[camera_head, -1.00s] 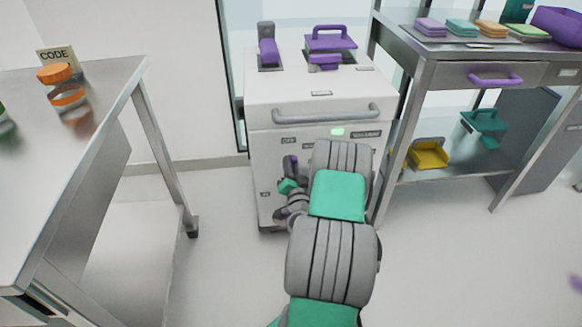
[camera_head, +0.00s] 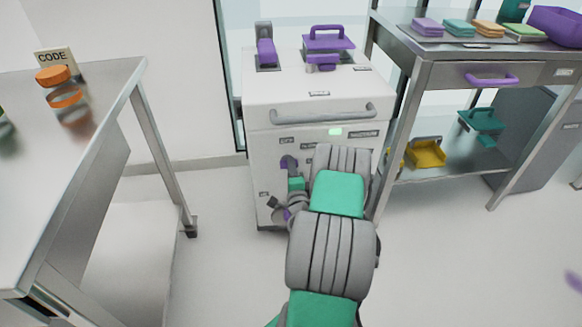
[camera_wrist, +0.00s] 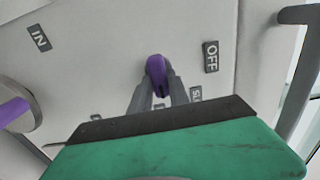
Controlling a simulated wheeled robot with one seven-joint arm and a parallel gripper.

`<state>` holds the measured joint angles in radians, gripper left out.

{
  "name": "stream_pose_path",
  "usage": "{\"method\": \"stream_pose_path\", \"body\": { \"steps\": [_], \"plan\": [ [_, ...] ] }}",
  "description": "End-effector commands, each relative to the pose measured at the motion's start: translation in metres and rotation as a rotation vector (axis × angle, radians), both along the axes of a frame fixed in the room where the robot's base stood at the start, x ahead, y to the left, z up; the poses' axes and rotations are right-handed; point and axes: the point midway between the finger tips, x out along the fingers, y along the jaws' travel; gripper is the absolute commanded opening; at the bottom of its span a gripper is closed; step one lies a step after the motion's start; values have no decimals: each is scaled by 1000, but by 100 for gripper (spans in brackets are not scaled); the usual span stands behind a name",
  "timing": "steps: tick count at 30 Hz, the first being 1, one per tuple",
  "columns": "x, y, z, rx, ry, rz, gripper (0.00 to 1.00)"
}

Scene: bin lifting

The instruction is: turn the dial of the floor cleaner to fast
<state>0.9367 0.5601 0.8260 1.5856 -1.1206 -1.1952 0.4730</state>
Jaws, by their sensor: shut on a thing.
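The floor cleaner (camera_head: 265,150) is a white cabinet with a grey bar handle, a small lit green display and labels on its front. Its purple dial (camera_head: 288,162) sits on the front below the OFF label (camera_head: 287,140), and also shows in the wrist view (camera_wrist: 157,66). My gripper (camera_wrist: 158,92) is shut on the dial, one grey finger on each side. In the wrist view the OFF label (camera_wrist: 210,56) and a partly hidden SLOW label (camera_wrist: 196,96) lie right of the dial. I see no readable FAST label; which mark the dial points at is unclear. My arm covers the cabinet's lower right front.
The cabinet's front handle (camera_head: 310,115) juts out above the dial. A round grey fitting with purple (camera_wrist: 15,115) stands near the IN label. A steel table (camera_head: 60,150) is at left, a shelved steel bench (camera_head: 440,75) at right. Floor between left table and cabinet is clear.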

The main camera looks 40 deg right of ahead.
Motion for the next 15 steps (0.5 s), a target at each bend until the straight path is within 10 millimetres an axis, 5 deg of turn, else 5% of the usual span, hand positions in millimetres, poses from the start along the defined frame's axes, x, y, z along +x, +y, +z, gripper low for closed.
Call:
{"method": "stream_pose_path", "body": {
  "steps": [15],
  "plan": [
    [1,0,-2,158,-108,2,0]
  ]
}}
